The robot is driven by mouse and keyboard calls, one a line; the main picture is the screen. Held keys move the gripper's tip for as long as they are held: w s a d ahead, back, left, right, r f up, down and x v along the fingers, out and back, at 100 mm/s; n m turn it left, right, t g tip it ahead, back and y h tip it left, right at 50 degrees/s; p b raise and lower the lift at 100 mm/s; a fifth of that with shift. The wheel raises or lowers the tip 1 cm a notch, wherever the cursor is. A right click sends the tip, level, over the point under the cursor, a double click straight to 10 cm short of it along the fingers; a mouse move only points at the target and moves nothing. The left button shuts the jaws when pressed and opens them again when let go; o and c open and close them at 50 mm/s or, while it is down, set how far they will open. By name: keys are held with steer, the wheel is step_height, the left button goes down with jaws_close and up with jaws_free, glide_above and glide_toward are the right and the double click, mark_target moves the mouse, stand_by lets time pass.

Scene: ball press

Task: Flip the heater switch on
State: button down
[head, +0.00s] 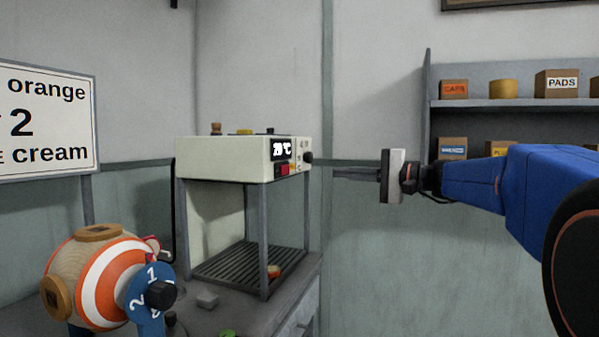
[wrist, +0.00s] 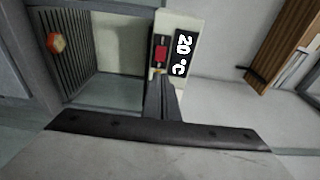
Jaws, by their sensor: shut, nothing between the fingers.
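The heater (head: 215,160) is a cream box on grey posts with a grilled floor below. Its black display (head: 282,148) reads 20 °C. The red heater switch (head: 284,170) sits below the display on the front panel; whether it is on or off is too small to tell. My gripper (head: 337,174) is shut and empty, to the right of the heater, its fingers pointing left at about the switch's height. In the wrist view my fingertips (wrist: 158,82) appear just below the red switch (wrist: 160,54) and beside the display (wrist: 180,53); I cannot tell whether they touch anything.
A dark knob (head: 307,158) is at the panel's right edge. A striped ball (head: 100,282) with a blue numbered dial (head: 150,312) stands at the front left. A shelf (head: 500,103) with boxes is at the right. A small orange piece (head: 274,271) lies on the grill.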

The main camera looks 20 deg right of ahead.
mark_target(288, 169)
steer(key=shift+a, duration=0.1)
steer(key=x, duration=1.4)
steer(key=shift+w, duration=0.1)
